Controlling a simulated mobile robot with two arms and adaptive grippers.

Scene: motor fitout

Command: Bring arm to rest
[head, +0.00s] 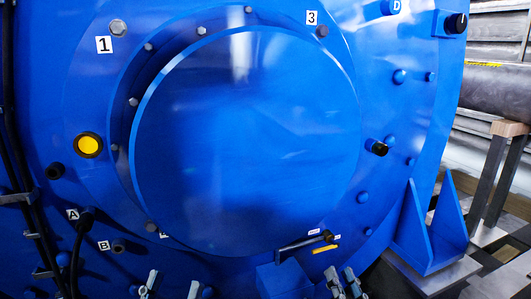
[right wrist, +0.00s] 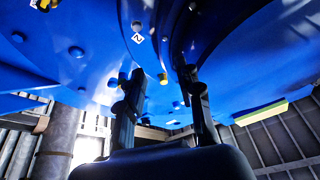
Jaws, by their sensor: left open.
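My left gripper (head: 171,285) shows at the bottom edge of the head view, its two grey fingertips spread apart with nothing between them. My right gripper (head: 344,283) is at the bottom edge further right, its fingertips closer together in that view. In the right wrist view my right gripper (right wrist: 163,85) has its two dark fingers clearly apart. No object is visibly held between them. Both grippers are in front of the lower part of the big blue motor housing (head: 85,205). The arms behind the fingertips are cut off by the frame.
A round blue cover (head: 245,140) fills the middle. A blue block (head: 283,281) with a black handle (head: 300,244) stands near my right gripper. A blue bracket (head: 430,235) juts out at right. Black cables (head: 22,170) run down the left. Bolts and knobs protrude around.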

